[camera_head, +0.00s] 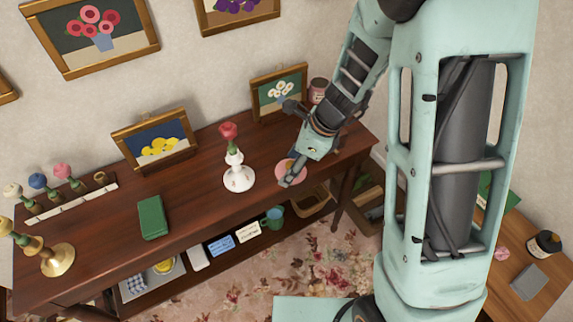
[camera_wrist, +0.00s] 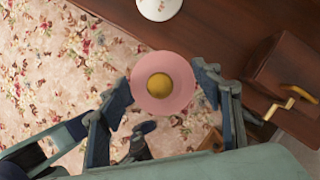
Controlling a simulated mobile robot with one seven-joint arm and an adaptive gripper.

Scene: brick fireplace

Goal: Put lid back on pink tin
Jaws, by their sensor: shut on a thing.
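My gripper (camera_head: 293,176) is shut on a round pink lid (camera_head: 288,165) near the front edge of the dark wooden table (camera_head: 205,188). In the wrist view the lid (camera_wrist: 143,91) faces the camera with a gold knob (camera_wrist: 159,85) at its middle.
A white vase with a red rose (camera_head: 238,178) stands left of my gripper. A framed flower picture (camera_head: 279,92) stands behind it. A wooden box with a brass crank (camera_wrist: 283,72) shows in the wrist view.

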